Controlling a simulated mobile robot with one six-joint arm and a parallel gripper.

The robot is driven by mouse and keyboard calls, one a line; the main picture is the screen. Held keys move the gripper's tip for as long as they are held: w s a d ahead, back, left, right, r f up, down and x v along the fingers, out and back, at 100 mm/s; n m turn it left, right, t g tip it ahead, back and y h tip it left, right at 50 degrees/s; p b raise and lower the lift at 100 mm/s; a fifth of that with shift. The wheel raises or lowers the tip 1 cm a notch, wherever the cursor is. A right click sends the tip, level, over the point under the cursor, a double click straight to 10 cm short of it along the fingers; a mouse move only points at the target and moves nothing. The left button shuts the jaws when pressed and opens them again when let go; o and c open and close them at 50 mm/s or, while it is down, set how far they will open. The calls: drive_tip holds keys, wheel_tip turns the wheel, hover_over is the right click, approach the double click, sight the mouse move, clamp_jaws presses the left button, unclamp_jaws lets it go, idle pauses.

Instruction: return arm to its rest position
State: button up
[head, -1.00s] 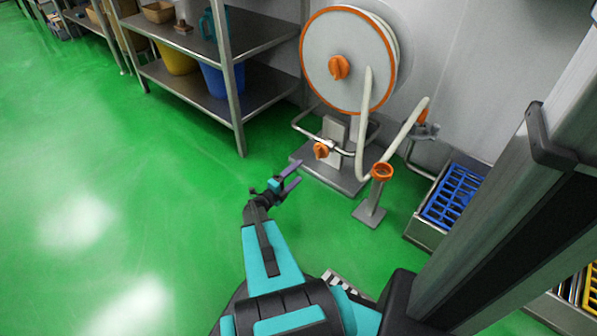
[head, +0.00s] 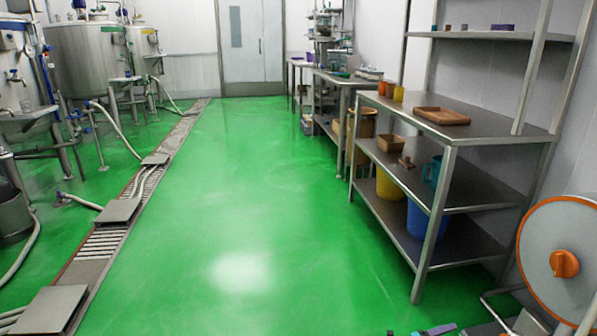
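Only a sliver of my gripper (head: 438,330) shows at the bottom edge of the head view, right of centre. The rest of my gripper and my arm are below the picture. The visible bit is over green floor, left of the hose reel (head: 561,262) and apart from the shelf rack. Whether the fingers are open or shut cannot be seen, and nothing held is visible.
A steel shelf rack (head: 447,133) with a brown tray (head: 441,115) and a blue bucket (head: 425,218) stands at right. Steel tanks (head: 88,65) and a floor drain (head: 117,215) with hoses lie at left. The green floor (head: 240,200) between is clear up to the door (head: 250,45).

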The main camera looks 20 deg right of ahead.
drive_tip(key=w+a+r+n+t+y+p, duration=0.2)
drive_tip(key=w+a+r+n+t+p, duration=0.4)
drive_tip(key=w+a, duration=0.45)
drive_tip(key=w+a+r+n+t+y+p, duration=0.1)
drive_tip(key=w+a+r+n+t+p, duration=0.35)
drive_tip(key=w+a+r+p, duration=0.5)
drive_tip(key=w+a+n+t+y+p, duration=0.1)
drive_tip(key=w+a+n+y+p, duration=0.15)
drive_tip(key=a, duration=0.55)
drive_tip(key=w+a+n+t+y+p, duration=0.15)
drive_tip(key=a+n+y, duration=0.25)
drive_tip(key=a, duration=0.5)
drive_tip(key=w+a+n+t+y+p, duration=0.1)
drive_tip(key=w+a+n+y+p, duration=0.2)
drive_tip(key=a, duration=0.5)
drive_tip(key=s+a+f+n+g+y+p, duration=0.3)
drive_tip(key=s+a+n+g+y+p, duration=0.45)
drive_tip(key=s+a, duration=0.7)
drive_tip(key=s+r+n+g+h+b, duration=0.1)
drive_tip(key=s+n+g, duration=0.8)
drive_tip(key=s, duration=1.5)
drive_tip(key=shift+r+n+h+b, duration=0.35)
drive_tip(key=shift+r+n+h, duration=0.25)
drive_tip(key=shift+r, duration=0.2)
